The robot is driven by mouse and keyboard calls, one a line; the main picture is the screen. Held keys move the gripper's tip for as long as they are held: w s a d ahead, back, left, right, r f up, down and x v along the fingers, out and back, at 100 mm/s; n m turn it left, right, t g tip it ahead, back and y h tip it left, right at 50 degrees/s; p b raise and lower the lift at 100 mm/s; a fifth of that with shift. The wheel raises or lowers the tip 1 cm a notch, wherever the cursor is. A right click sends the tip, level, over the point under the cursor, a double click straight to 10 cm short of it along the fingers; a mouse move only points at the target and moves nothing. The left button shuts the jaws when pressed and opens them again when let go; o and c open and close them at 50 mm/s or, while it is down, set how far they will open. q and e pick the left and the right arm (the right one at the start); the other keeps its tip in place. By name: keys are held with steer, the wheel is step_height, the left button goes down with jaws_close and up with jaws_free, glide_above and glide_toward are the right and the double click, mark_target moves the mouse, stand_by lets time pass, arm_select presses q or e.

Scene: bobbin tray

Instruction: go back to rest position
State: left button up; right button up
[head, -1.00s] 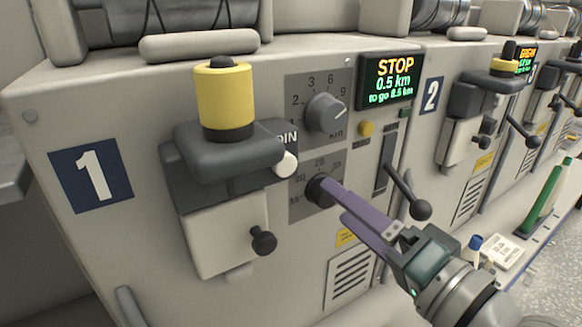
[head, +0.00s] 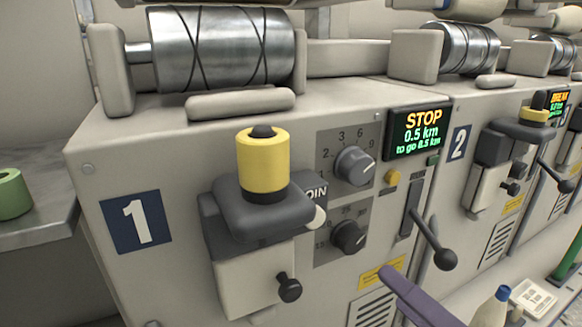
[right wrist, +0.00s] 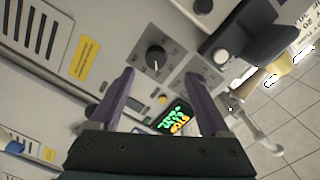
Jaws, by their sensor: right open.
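My right gripper (head: 410,294) shows at the bottom of the head view as a purple finger, below and right of the black lower knob (head: 348,237) of unit 1 and apart from it. The rest of this gripper is cut off by the frame. In the right wrist view its two purple fingers (right wrist: 163,85) stand wide apart with nothing between their tips. A dark knob (right wrist: 156,58) lies beyond the tips, with clear space before it. My left gripper is in neither view.
Unit 1 (head: 120,265) carries a yellow bobbin (head: 262,162), an upper knob (head: 353,165), a STOP display (head: 418,131) and a black ball-ended lever (head: 443,258) near my right gripper. A blue-capped bottle (head: 491,308) stands at lower right. A green spool (head: 12,193) sits on the left shelf.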

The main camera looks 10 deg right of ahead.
steer(key=s+a+r+n+g+p, duration=0.2)
steer(key=a+r+n+g+p, duration=0.1)
steer(key=r+p, duration=0.4)
steer(key=s+a+r+n+g+p, duration=0.2)
steer(key=a+r+n+g+p, duration=0.1)
steer(key=r+p, duration=0.4)
steer(key=s+d+r+n+g+h+p, duration=0.25)
steer(key=s+d+r+p, duration=0.3)
steer(key=r+p, duration=0.3)
steer(key=s+d+r+n+g+h+p, duration=0.1)
steer(key=s+d+r+g+h+p, duration=0.3)
steer(key=s+r+p, duration=0.4)
step_height(320, 180, up, 35)
steer(key=p, duration=3.5)
steer(key=shift+w+a+f+p, duration=0.2)
steer(key=shift+w+a+p, duration=0.05)
steer(key=shift+w+p, duration=0.2)
steer(key=shift+y, duration=0.25)
